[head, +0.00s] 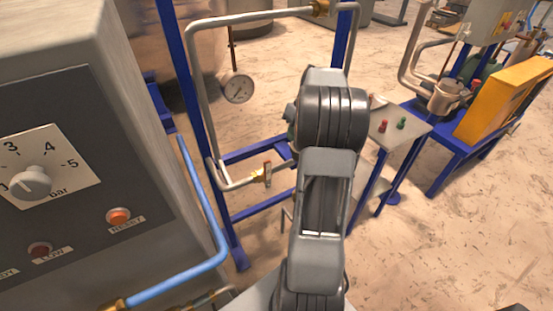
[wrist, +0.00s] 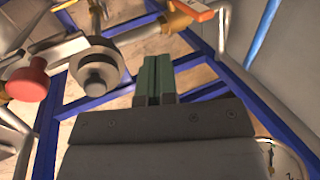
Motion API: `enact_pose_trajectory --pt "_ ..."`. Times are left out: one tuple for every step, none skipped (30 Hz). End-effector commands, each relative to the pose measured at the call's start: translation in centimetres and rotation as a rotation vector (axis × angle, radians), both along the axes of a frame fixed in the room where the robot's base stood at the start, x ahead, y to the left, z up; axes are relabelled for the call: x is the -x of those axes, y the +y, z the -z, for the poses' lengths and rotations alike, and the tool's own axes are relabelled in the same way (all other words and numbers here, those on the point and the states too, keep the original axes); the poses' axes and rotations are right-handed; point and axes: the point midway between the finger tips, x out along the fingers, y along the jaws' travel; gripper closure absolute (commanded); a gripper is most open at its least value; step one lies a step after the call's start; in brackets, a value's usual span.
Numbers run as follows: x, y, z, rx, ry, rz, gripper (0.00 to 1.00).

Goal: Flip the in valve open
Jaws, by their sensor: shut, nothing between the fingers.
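A small valve (head: 267,172) with a red-orange handle and brass fitting sits on the pipe at the blue frame, left of my arm in the head view. In the wrist view a brass valve body with an orange lever (wrist: 192,9) shows at the top, cut by the edge. In the head view my arm hides the gripper.
In the wrist view a red knob (wrist: 28,84) and a dark round cap (wrist: 98,72) lie left of the fingers. Blue frame bars (wrist: 92,104) cross behind.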

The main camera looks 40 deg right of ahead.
Motion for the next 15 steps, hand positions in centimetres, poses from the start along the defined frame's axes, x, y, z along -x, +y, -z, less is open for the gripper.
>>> enact_pose_trajectory --pt "0.09 -0.76 0.14 -0.011 -0.002 0.005 1.00" --pt "0.10 -1.05 0.20 -0.016 -0.003 0.004 1.00" --pt "0.13 -1.31 0.25 -0.021 -0.004 0.005 1.00" --pt "0.17 -1.44 0.31 -0.023 -0.005 0.004 1.00" --pt "0.19 -1.54 0.34 -0.025 -0.004 0.004 1.00" --pt "0.20 -1.60 0.38 -0.026 -0.005 0.003 1.00" --pt "0.21 -1.61 0.39 -0.025 -0.006 0.003 1.00" --pt "0.20 -1.60 0.39 -0.025 -0.006 0.003 1.00" --pt "0.19 -1.59 0.38 -0.025 -0.006 0.003 1.00" --pt "0.19 -1.58 0.38 -0.025 -0.006 0.003 1.00" --pt "0.19 -1.56 0.39 -0.024 -0.005 0.003 1.00" --pt "0.19 -1.56 0.39 -0.024 -0.005 0.003 1.00" --pt "0.19 -1.55 0.38 -0.024 -0.005 0.003 1.00" --pt "0.19 -1.54 0.39 -0.024 -0.005 0.003 1.00" --pt "0.17 -1.51 0.44 -0.025 -0.004 0.003 1.00"
